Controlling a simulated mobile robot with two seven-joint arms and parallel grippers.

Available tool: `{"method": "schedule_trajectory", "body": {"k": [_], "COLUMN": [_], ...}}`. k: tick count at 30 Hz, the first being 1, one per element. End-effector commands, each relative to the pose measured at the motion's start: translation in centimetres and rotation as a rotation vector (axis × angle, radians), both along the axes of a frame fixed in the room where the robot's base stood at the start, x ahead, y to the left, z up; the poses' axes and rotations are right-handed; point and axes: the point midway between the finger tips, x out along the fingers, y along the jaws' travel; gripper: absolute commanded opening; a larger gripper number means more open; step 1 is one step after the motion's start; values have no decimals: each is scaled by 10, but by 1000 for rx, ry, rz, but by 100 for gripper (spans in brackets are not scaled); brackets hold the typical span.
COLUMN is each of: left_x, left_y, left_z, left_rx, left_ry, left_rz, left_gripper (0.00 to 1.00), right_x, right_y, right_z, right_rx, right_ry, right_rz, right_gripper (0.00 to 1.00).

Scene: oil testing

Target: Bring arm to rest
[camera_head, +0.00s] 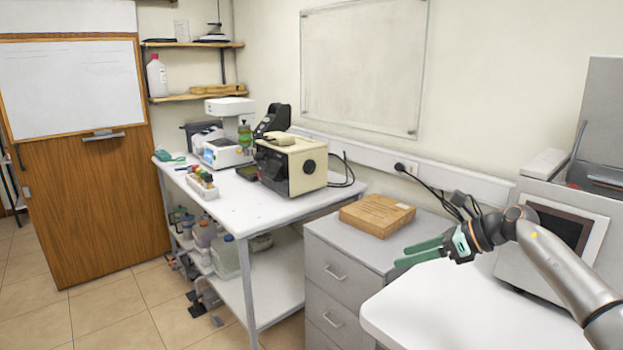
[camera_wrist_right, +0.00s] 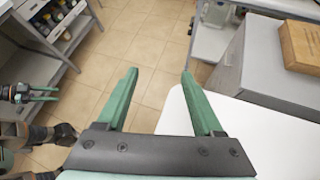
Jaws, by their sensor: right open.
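My right arm comes in from the right in the head view, and its green-fingered right gripper (camera_head: 420,252) is held above the left part of the white table (camera_head: 440,315). The right gripper also shows in the right wrist view (camera_wrist_right: 160,90), with its two fingers apart and nothing between them but floor and the table edge. My left gripper (camera_wrist_right: 40,93) shows at the left edge of the right wrist view, small, with two green fingers that look apart. It is not in the head view.
A grey drawer cabinet (camera_head: 335,270) with a wooden box (camera_head: 377,215) on top stands just beyond the right gripper. A white bench (camera_head: 240,205) holds a cream instrument (camera_head: 295,163) and a bottle rack (camera_head: 202,185). A large machine (camera_head: 550,215) stands at right. Tiled floor is clear at left.

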Motion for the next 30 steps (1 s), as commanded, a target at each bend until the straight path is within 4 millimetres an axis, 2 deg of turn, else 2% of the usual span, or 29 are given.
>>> {"method": "schedule_trajectory", "body": {"k": [1, 6, 9, 12, 17, 23, 26, 30], "left_x": [0, 0, 0, 0, 0, -1, -1, -1], "left_y": [0, 0, 0, 0, 0, 0, 0, 0], "left_z": [0, 0, 0, 0, 0, 0, 0, 0], "left_rx": [0, 0, 0, 0, -1, -1, -1, -1], "left_ry": [0, 0, 0, 0, 1, 1, 1, 1], "left_rz": [0, 0, 0, 0, 1, 1, 1, 1], "left_gripper": [50, 50, 50, 50, 50, 50, 50, 50], "right_x": [-6, -27, -43, -59, -86, -128, -156, -208], "right_y": [27, 95, 122, 139, 146, 129, 115, 93], "right_z": [-21, -62, -81, -99, -131, -187, -220, -270], "right_rx": [94, 441, 648, 856, 1174, 1539, 1704, 1911], "right_ry": [35, 177, 289, 420, 658, 979, 1141, 1359], "right_rz": [-4, -84, -161, -261, -464, -793, -988, -1292], "right_gripper": [68, 68, 68, 68, 68, 68, 68, 68]}}
